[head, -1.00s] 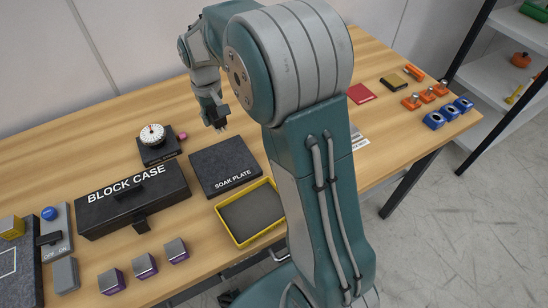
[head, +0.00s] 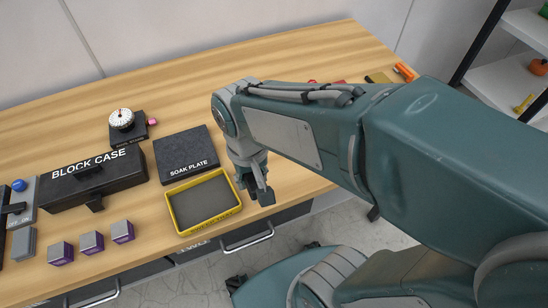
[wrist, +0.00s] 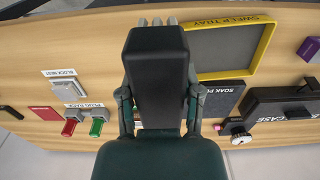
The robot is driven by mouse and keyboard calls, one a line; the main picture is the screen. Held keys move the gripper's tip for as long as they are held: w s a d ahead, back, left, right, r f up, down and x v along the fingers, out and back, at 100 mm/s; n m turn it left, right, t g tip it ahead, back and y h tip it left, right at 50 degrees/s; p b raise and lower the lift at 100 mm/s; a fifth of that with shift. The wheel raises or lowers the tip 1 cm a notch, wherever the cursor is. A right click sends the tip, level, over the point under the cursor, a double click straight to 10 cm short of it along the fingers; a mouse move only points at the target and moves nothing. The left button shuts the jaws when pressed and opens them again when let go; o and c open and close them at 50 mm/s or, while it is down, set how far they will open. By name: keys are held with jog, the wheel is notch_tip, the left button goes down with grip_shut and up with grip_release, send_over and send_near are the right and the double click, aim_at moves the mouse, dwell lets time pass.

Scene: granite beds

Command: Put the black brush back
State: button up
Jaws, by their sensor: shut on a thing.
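My gripper (wrist: 160,100) is shut on the black brush (wrist: 157,55), a dark block that fills the middle of the wrist view. Pale tips, perhaps its bristles, show at its far end. In the head view my gripper (head: 257,188) points down near the table's front edge, just right of the yellow sweep tray (head: 238,206). A dark part of the brush (head: 266,197) shows at its end there. The brush appears held above the table; the exact height is unclear. The brush hides what lies directly behind it in the wrist view.
The soak plate (head: 185,150), block case (head: 95,180) and a white dial (head: 122,118) stand left of my gripper. Several purple-and-grey blocks (head: 92,242) line the front edge. The wrist view shows a block nest (wrist: 67,84) and red and green plugs (wrist: 97,126). Bare wood lies behind the soak plate.

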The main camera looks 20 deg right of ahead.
jog(key=shift+w+d+f, duration=0.25)
jog(key=shift+d+f, duration=0.1)
jog(key=shift+d, duration=0.4)
jog(key=w+d+f, duration=0.1)
jog(key=w+f, duration=0.2)
jog(key=w+d+f, duration=0.2)
jog(key=w, duration=0.2)
jog(key=w+d+f, duration=0.1)
jog(key=w+f, duration=0.2)
jog(key=w, duration=0.1)
jog(key=shift+w+d+f, duration=0.1)
jog(key=shift+d+f, duration=0.2)
jog(key=shift+d, duration=0.05)
jog(key=shift+w+a+f, duration=0.1)
jog(key=shift+w+f, duration=0.05)
jog(key=shift+f, duration=0.05)
notch_tip(320, 180, down, 3)
jog(key=shift+w+a+f, duration=0.1)
jog(key=shift+w, duration=0.05)
jog(key=shift+d+f, duration=0.15)
jog(key=shift+d, duration=0.1)
jog(key=o, duration=1.1)
jog(key=shift+a+f, duration=0.1)
